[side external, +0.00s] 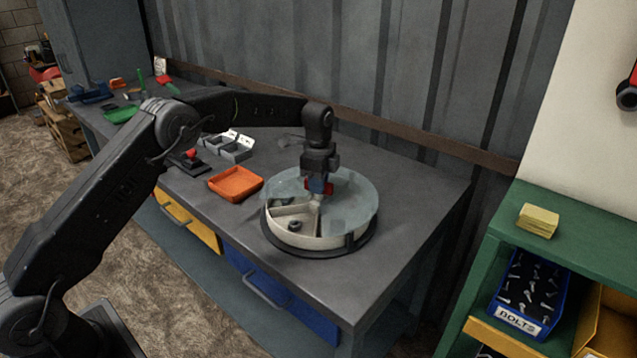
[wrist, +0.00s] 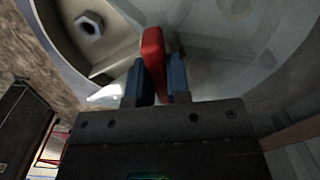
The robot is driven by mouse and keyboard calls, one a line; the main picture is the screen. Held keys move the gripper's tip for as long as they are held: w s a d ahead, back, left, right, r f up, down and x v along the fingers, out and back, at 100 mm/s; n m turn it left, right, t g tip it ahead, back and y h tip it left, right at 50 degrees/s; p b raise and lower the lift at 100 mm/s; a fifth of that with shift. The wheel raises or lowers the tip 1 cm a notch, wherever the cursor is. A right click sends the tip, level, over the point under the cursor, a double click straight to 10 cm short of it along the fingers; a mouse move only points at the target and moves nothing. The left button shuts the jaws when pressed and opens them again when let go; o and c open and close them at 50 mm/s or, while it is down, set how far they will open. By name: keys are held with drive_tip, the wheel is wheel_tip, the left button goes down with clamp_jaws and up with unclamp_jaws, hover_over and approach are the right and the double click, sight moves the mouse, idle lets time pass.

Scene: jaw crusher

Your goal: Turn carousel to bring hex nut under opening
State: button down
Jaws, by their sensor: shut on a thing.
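The carousel (side external: 335,238) is a round whitish tray with walled compartments, on a dark base on the bench. A translucent lid (side external: 352,205) covers its right and back parts; the front-left part looks uncovered. A dark hex nut (side external: 295,225) lies in a front-left compartment; it also shows at the upper left of the wrist view (wrist: 90,23). My gripper (side external: 318,188) points down over the carousel's middle. In the wrist view its blue fingers (wrist: 157,75) are shut on a red handle (wrist: 152,46). The handle's lower part is hidden.
An orange tray (side external: 236,184) sits left of the carousel, with grey bins (side external: 232,148) behind it. A green shelf unit (side external: 590,235) with a blue bolts bin (side external: 530,292) stands at the right. The bench's right corner is clear.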

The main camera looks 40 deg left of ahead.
idle(0.3)
drive_tip(key=c, duration=1.1)
unclamp_jaws()
drive_tip(key=shift+r, duration=6.95)
